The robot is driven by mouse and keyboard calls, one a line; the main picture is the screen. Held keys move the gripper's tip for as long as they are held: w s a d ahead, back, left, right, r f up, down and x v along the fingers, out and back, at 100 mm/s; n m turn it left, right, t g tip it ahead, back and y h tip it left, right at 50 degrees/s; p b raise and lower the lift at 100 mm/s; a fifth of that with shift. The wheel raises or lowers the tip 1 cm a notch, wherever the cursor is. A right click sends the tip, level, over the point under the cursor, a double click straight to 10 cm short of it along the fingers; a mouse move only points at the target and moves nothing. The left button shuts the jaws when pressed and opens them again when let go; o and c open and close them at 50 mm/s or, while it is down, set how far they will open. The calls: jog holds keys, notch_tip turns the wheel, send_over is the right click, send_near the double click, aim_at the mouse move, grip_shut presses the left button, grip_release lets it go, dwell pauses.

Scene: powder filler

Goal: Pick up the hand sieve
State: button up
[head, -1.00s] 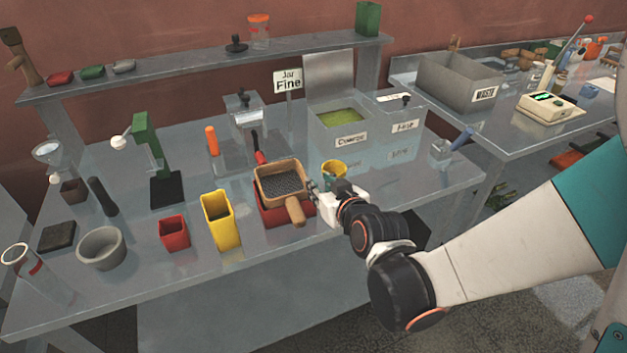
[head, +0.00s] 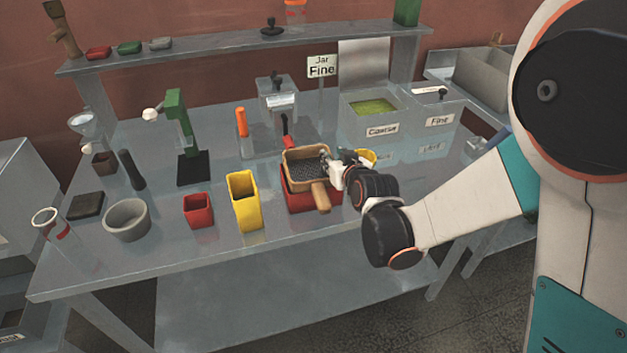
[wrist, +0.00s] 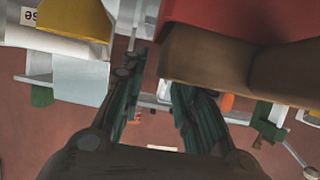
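The hand sieve (head: 321,195) is a square wooden frame with a dark mesh and a stubby handle pointing to the front. It rests on top of a red container (head: 299,203) near the table's front edge. My gripper (head: 329,166) is at the sieve's right rim, with a finger showing over the mesh side. In the wrist view the sieve's brown wooden wall (wrist: 205,62) covers the tip of the right finger. The left finger stands apart from the wall, and my gripper (wrist: 156,84) has a clear gap between its fingers.
A yellow cup (head: 368,157) stands close behind my gripper, partly hidden. A tall yellow container (head: 246,206) and a small red container (head: 198,211) stand left of the sieve. Bins with Coarse and Fine labels (head: 383,130) are behind. The table front is clear.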

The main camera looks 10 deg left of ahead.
jog(key=shift+x, duration=0.85)
jog(key=shift+s, duration=0.1)
grip_shut()
jog(key=shift+r, duration=0.1)
notch_tip(320, 180, up, 20)
jog(key=p, duration=1.3)
jog(key=n+g+y+b, duration=0.3)
jog(key=b, duration=0.7)
send_over(319, 146)
jog(key=s+d, duration=0.2)
jog(key=d, duration=0.1)
notch_tip(319, 146, down, 11)
jog(key=shift+w+d+r, duration=0.1)
jog(key=shift+w+d, duration=0.05)
jog(key=shift+a+f+n+g+y+b, duration=0.3)
jog(key=shift+a+f+n+g+b, duration=0.2)
jog(key=shift+n+g+b, duration=0.35)
jog(key=shift+f+b, duration=2.25)
jog(key=shift+f, duration=1.05)
jog(key=shift+f+b, duration=0.45)
jog(key=shift+f, duration=0.1)
